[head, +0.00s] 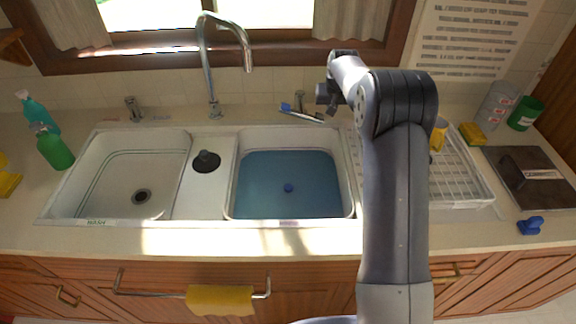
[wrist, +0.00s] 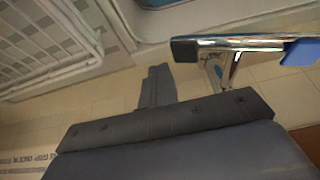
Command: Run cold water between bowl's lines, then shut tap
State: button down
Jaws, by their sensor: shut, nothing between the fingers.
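The right sink bowl (head: 352,205) holds blue water with a small blue round thing (head: 288,188) near its middle. The left bowl (head: 110,180) is empty, with a dark drain. I cannot make out fill lines in the right bowl. A tall chrome tap (head: 215,75) curves over the sink, and no stream shows below its spout. A chrome lever with a blue end (head: 300,114) stands behind the right bowl; it also shows in the wrist view (wrist: 255,44). My gripper (head: 325,96) is shut and empty, just right of and above the lever. Its fingers (wrist: 157,85) appear apart from the lever.
Another small tap handle (head: 133,109) stands at the back left. A black plug (head: 206,161) sits on the divider. A white dish rack (head: 470,190) lies under my arm at right. Green bottles (head: 54,148) stand at far left. The window wall is close behind the lever.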

notch_tip(320, 180, up, 7)
jog(key=p, duration=0.5)
jog(key=shift+f, duration=0.1)
jog(key=f+b, duration=0.1)
jog(key=f, duration=0.1)
jog(key=a+f+b, duration=0.1)
jog(key=f+b, duration=0.3)
jog(key=f, duration=0.1)
jog(key=shift+a, duration=0.35)
jog(key=shift+d, duration=0.1)
dwell(0.3)
